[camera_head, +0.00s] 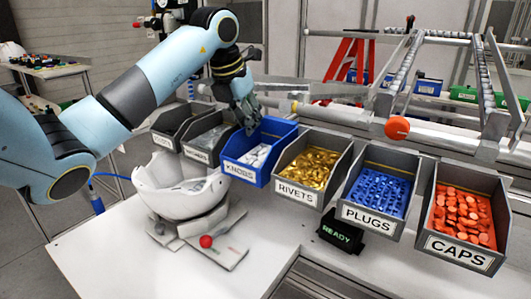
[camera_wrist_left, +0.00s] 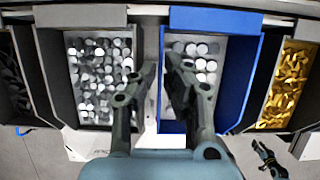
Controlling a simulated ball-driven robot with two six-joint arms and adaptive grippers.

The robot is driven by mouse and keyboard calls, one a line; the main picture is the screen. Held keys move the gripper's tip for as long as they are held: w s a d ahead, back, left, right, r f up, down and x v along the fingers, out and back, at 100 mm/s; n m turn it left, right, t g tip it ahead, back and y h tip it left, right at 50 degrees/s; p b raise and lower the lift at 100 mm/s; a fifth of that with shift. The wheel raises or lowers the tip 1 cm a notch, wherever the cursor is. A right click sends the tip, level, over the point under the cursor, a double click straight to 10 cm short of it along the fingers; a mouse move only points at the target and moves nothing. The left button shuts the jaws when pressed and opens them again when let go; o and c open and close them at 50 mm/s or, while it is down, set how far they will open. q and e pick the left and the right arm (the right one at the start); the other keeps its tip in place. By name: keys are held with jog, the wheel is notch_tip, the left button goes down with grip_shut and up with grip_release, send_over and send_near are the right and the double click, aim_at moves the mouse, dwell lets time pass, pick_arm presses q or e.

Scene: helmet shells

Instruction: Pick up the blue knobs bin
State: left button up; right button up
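The blue knobs bin (camera_head: 275,134) stands in the row of bins, with a KNOBS label on its front and pale round knobs inside. In the left wrist view the blue bin (camera_wrist_left: 238,85) is right of centre. My left gripper (camera_head: 245,112) is at the bin's back left. In the left wrist view its fingertips (camera_wrist_left: 161,64) are apart, one on each side of the bin's left wall; whether they touch it I cannot tell. My right gripper does not show in the head view.
A grey bin (camera_head: 210,140) stands close on the left and the RIVETS bin (camera_head: 329,186) on the right. PLUGS (camera_head: 397,226) and CAPS (camera_head: 467,256) bins follow. A white helmet shell (camera_head: 178,195) sits in front on the white worktop (camera_head: 130,260). A READY sign (camera_head: 341,234) stands by the bins.

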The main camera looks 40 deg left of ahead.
pick_arm(q)
grip_shut()
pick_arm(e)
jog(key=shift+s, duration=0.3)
pick_arm(q)
jog(key=shift+r, duration=0.2)
jog(key=shift+r+p, duration=0.85)
jog(key=shift+r, duration=0.55)
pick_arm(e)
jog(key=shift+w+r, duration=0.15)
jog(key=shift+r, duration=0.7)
pick_arm(q)
jog(key=shift+s+d, duration=0.2)
jog(key=shift+s, duration=1.75)
jog(key=shift+s+d, duration=0.2)
jog(key=shift+s, duration=1.7)
jog(key=shift+s+d, duration=0.15)
jog(key=shift+s, duration=0.95)
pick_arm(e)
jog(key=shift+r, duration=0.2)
